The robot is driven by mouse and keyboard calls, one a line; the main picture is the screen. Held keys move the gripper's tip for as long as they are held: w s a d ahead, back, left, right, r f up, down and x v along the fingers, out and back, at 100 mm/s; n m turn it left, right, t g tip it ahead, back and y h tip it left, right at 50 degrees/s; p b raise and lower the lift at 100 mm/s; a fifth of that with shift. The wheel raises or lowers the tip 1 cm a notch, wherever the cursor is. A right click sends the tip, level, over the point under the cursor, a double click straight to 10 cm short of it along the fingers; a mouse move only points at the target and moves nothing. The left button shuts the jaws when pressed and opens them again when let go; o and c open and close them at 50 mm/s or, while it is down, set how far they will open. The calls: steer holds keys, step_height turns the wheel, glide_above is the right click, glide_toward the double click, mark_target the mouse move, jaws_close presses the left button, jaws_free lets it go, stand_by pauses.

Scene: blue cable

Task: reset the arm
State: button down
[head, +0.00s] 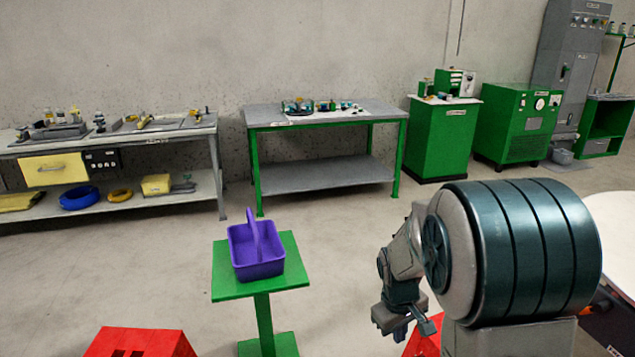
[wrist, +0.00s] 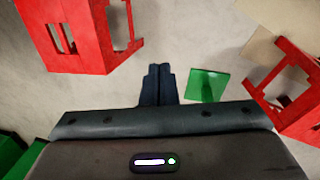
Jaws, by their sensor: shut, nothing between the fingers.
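My gripper (head: 402,330) hangs at the lower right of the head view, below my arm, and points downward. In the wrist view its fingers (wrist: 159,85) are together with nothing between them. It is apart from the purple caddy (head: 256,253), which stands on a small green stand (head: 292,268) left of my arm. A blue cable coil (head: 80,197) lies on the lower shelf of the left workbench.
Red stools stand on the floor, one at the lower left (head: 140,343) and others in the wrist view (wrist: 75,40). A green-framed table (head: 385,113) and green cabinets (head: 442,140) line the wall. The floor between the stand and the benches is clear.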

steer(key=s+a+r+m+t+p, duration=0.1)
steer(key=s+r+m+p, duration=0.1)
steer(key=s+r+p, duration=0.3)
steer(key=s+a+r+m+t+y+p, duration=0.1)
steer(key=s+r+m+p, duration=0.2)
steer(key=s+r, duration=0.9)
steer(key=shift+a+r+y+p, duration=0.35)
steer(key=shift+r+p, duration=0.65)
steer(key=shift+r, duration=2)
